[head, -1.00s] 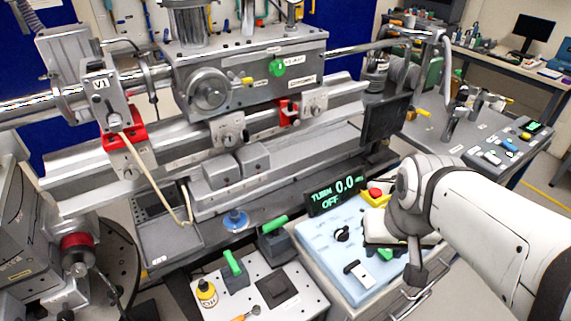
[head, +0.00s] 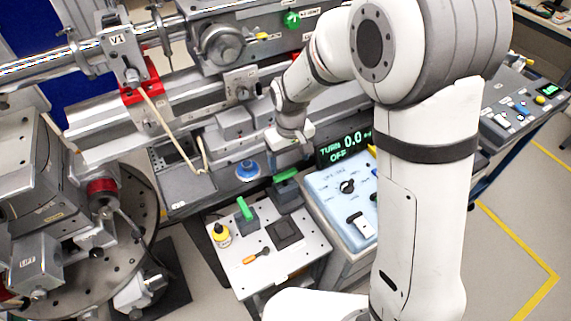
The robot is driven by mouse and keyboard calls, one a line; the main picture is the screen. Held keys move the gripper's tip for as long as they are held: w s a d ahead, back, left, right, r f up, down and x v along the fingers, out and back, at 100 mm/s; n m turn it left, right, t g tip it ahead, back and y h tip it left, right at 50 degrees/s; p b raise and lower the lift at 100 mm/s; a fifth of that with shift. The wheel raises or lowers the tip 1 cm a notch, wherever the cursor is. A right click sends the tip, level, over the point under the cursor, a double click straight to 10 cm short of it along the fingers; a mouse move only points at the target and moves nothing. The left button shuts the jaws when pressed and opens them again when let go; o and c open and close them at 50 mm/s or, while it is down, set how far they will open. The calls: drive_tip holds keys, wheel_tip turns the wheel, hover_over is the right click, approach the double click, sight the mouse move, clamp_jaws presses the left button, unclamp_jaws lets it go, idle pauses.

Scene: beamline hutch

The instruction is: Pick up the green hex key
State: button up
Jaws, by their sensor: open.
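Two green-handled pieces show in the head view, each at a dark grey block. One green handle (head: 244,208) stands tilted at a block on the light perforated bench top. The other green handle (head: 285,175) lies slanted on a block farther back, beside the blue control panel. I cannot tell which of them is the green hex key; no hex shaft is clear. My gripper (head: 290,148) is small in view, pointing down, behind and above the farther green handle. It is open, with nothing visible in it, and appears apart from both.
The light bench top (head: 296,262) also holds a yellow bottle (head: 221,235), an orange-handled tool (head: 256,256) and a dark square pad (head: 285,232). A blue knob (head: 247,171) sits behind. The blue control panel (head: 328,190) and lathe-like rails (head: 190,105) are close to my arm.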

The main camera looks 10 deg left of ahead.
sight(285, 173)
drive_tip(key=shift+w+a+f, duration=0.1)
drive_tip(key=shift+a+f, duration=0.65)
drive_tip(key=shift+f, duration=0.05)
drive_tip(key=f, duration=0.3)
drive_tip(key=f+p, duration=0.1)
drive_tip(key=f, duration=0.3)
drive_tip(key=shift+d+f, duration=0.2)
drive_tip(key=shift+f, duration=0.05)
drive_tip(key=shift+c, duration=0.4)
drive_tip(key=c, duration=1.1)
wheel_tip(285, 173, up, 10)
drive_tip(key=shift+r+b, duration=0.1)
drive_tip(key=shift+b, duration=0.25)
